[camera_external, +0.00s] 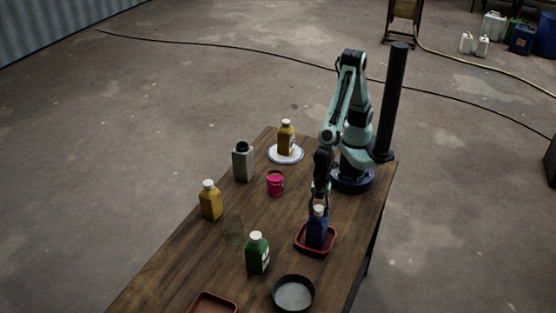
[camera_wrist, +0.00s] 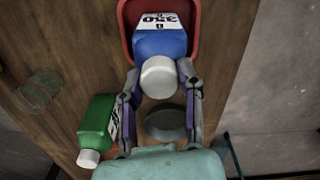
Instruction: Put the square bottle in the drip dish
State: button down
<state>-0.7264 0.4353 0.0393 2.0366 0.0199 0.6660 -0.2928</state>
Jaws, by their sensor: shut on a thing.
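A blue square bottle (camera_external: 317,229) with a white cap is upright at the red dish (camera_external: 301,247), right of the table's middle. In the wrist view the blue bottle (camera_wrist: 160,44) shows a white label, with the red dish (camera_wrist: 125,20) around and behind it. My gripper (camera_external: 319,204) is shut on the blue bottle near its white cap. In the wrist view my gripper's fingers (camera_wrist: 160,100) lie on either side of the cap. I cannot tell whether the bottle's base touches the dish floor.
A green bottle (camera_external: 258,254) and dark round pan (camera_external: 293,293) stand nearby. A clear glass (camera_external: 233,232), yellow bottle (camera_external: 211,202), pink tin (camera_external: 275,184) and grey container (camera_external: 242,162) are farther left. Another red tray (camera_external: 214,303) is at front.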

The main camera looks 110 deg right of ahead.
jog(key=c, duration=0.7)
grip_release()
jog(key=shift+f, duration=0.1)
notch_tip(320, 180, up, 11)
jog(key=s+d+r+m, duration=0.1)
jog(key=d+r+m, duration=0.1)
jog(key=d, duration=0.4)
jog(key=s+d+r+m, duration=0.1)
jog(key=d+r+m, duration=0.15)
jog(key=d, duration=0.35)
jog(key=s+d+f+m, duration=0.1)
jog(key=s+d+m, duration=0.1)
jog(key=s+d, duration=0.1)
jog(key=s+d+f+m, duration=0.1)
jog(key=s+d+m, duration=0.1)
jog(key=s+d, duration=0.1)
jog(key=s+d+f+m, duration=0.1)
jog(key=s+d+m, duration=0.1)
jog(key=s+d, duration=0.1)
jog(key=shift+s+d+f+y, duration=0.15)
jog(key=shift+s+d+y, duration=0.25)
jog(key=shift+s, duration=0.2)
